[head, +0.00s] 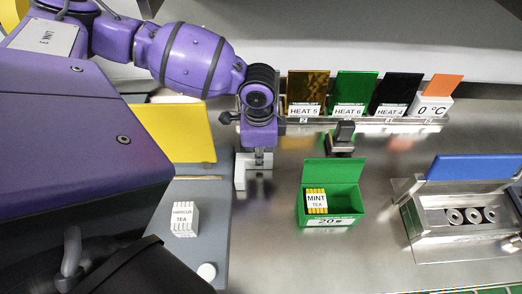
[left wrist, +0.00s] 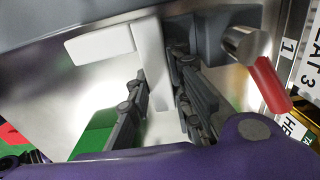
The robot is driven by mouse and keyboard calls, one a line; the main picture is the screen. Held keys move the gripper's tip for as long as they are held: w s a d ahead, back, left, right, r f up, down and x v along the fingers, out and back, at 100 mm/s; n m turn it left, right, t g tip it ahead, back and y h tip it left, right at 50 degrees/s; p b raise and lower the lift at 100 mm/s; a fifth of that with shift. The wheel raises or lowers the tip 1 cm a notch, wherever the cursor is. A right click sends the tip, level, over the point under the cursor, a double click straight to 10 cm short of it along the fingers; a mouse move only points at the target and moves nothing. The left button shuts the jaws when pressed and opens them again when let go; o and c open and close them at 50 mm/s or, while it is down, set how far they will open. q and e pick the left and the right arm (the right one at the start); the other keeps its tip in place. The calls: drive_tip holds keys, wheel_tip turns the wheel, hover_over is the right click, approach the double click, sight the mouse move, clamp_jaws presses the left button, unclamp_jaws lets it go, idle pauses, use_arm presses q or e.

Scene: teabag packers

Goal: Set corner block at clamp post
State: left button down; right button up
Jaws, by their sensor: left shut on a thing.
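The white L-shaped corner block (head: 240,176) is held low over the metal table, or on it; I cannot tell which. My left gripper (head: 257,160) is shut on it from above. In the left wrist view the block (left wrist: 153,62) stands between the two fingers (left wrist: 163,92), its short arm pointing left. Beside it there is a grey fixture with a metal cylinder (left wrist: 243,45) and a red handle (left wrist: 270,86), which looks like the clamp post. Its contact with the block is unclear. In the head view my gripper mostly hides this fixture. My right gripper is not in view.
A rack with several label cards (head: 350,92) stands right of the gripper. A dark knobbed bracket (head: 343,137) and an open green box (head: 343,203) holding a mint tea pack (head: 316,201) are nearby. A hibiscus tea box (head: 184,219) stands left on a grey board (head: 208,240).

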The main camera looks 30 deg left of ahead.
use_arm(q)
drive_tip(key=shift+s, duration=0.15)
drive_tip(key=c, duration=1.6)
unclamp_jaws()
wheel_tip(320, 180, up, 12)
drive_tip(key=shift+r, duration=0.1)
